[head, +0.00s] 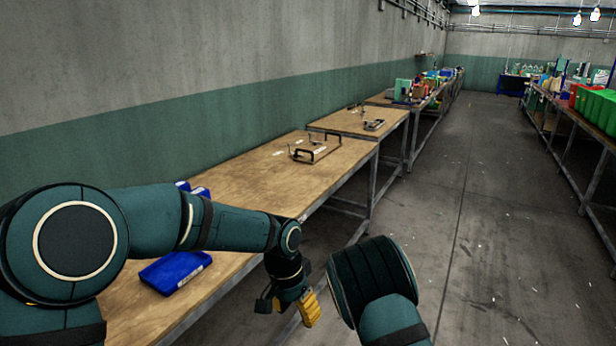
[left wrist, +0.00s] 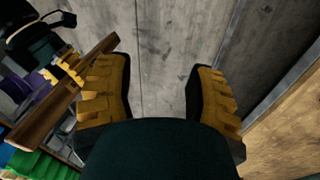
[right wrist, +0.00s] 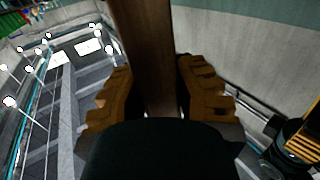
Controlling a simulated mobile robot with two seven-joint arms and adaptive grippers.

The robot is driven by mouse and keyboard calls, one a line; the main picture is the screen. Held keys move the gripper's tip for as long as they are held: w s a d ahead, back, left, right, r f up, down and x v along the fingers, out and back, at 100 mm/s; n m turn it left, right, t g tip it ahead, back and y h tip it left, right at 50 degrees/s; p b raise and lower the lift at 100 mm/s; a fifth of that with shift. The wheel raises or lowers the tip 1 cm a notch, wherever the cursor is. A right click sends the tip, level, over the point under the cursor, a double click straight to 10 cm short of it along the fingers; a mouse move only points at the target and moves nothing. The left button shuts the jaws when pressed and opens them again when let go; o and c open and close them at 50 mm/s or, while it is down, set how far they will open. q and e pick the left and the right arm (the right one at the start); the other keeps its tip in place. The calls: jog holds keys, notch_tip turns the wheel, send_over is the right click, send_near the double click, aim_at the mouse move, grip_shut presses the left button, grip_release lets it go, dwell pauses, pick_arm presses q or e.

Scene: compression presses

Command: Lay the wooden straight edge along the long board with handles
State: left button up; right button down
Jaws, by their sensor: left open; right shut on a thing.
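The wooden straight edge (right wrist: 148,60) is a dark brown flat strip. My right gripper (right wrist: 155,95) is shut on it, and the strip runs up out of the right wrist view. In the left wrist view the straight edge (left wrist: 65,92) slants across the left side, with my right gripper (left wrist: 66,70) on it. My left gripper (left wrist: 160,90) is open and empty over the floor; in the head view it (head: 306,305) hangs beside the near table's front edge. The long board with handles (head: 317,152) lies at the far end of the near table, apart from both grippers. The head view does not show my right gripper.
The near wooden table (head: 240,185) has a blue tray (head: 174,272) near its front edge and another blue item partly behind my left arm. A second table (head: 350,122) beyond holds a metal fixture (head: 373,124). The aisle floor (head: 480,200) to the right is clear.

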pick_arm(q)
jog(key=s+a+f+n+t+h, duration=0.1)
jog(key=s+a+f+n, duration=0.2)
jog(key=s+f, duration=0.5)
jog(key=s+a+f+n+t+h, duration=0.1)
jog(key=s+a+f+n, duration=0.3)
jog(key=s+f, duration=0.4)
notch_tip(320, 180, down, 7)
jog(key=shift+s+a+f+n, duration=0.2)
jog(key=shift+s+a+n, duration=0.05)
jog(key=shift+n, duration=0.65)
jog(key=shift+s+a, duration=0.1)
jog(key=shift+s, duration=0.1)
jog(key=shift+c, duration=0.7)
